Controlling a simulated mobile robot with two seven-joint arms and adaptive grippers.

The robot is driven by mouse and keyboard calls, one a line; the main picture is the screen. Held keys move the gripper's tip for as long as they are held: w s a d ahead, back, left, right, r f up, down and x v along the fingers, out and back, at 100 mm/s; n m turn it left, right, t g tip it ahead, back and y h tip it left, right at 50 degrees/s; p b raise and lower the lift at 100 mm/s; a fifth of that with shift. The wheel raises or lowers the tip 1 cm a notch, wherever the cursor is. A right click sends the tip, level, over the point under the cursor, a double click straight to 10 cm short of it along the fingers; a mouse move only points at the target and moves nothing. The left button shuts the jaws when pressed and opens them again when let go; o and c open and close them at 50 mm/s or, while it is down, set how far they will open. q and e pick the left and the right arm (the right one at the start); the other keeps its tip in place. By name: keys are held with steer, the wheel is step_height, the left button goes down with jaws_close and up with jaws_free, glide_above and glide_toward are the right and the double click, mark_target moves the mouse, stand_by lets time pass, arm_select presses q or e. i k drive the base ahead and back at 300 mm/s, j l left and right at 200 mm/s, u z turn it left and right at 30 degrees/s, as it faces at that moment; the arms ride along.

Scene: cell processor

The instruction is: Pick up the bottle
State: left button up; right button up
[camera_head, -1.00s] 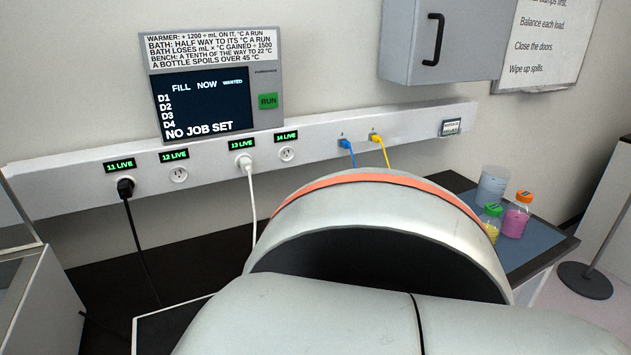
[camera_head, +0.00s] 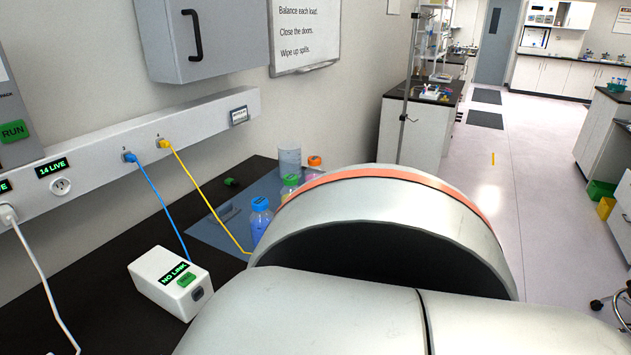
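Several bottles stand on a blue mat (camera_head: 205,229) on the dark bench. One has a blue cap and blue contents, the blue-capped bottle (camera_head: 260,221). Behind it are a green-capped bottle (camera_head: 290,184) and an orange-capped bottle (camera_head: 315,163), both partly hidden by a large pale arm part of mine with an orange band. A clear container (camera_head: 290,162) stands at the back. I cannot tell which bottle the task means. Neither of my grippers shows in the head view.
A white box (camera_head: 171,281) reading "NO LINK" sits on the bench, with blue (camera_head: 160,205) and yellow (camera_head: 205,195) cables near it. A small green object (camera_head: 231,182) lies at the mat's back. A wall cabinet (camera_head: 203,38) hangs above. Open floor (camera_head: 500,190) lies to the right.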

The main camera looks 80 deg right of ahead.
mark_target(259, 219)
steer(key=z, duration=0.4)
steer(key=k+z, duration=0.1)
steer(key=z, duration=0.7)
steer(key=k+z, duration=0.1)
steer(key=z, duration=0.75)
steer(key=k+l, duration=0.05)
steer(key=l, duration=0.05)
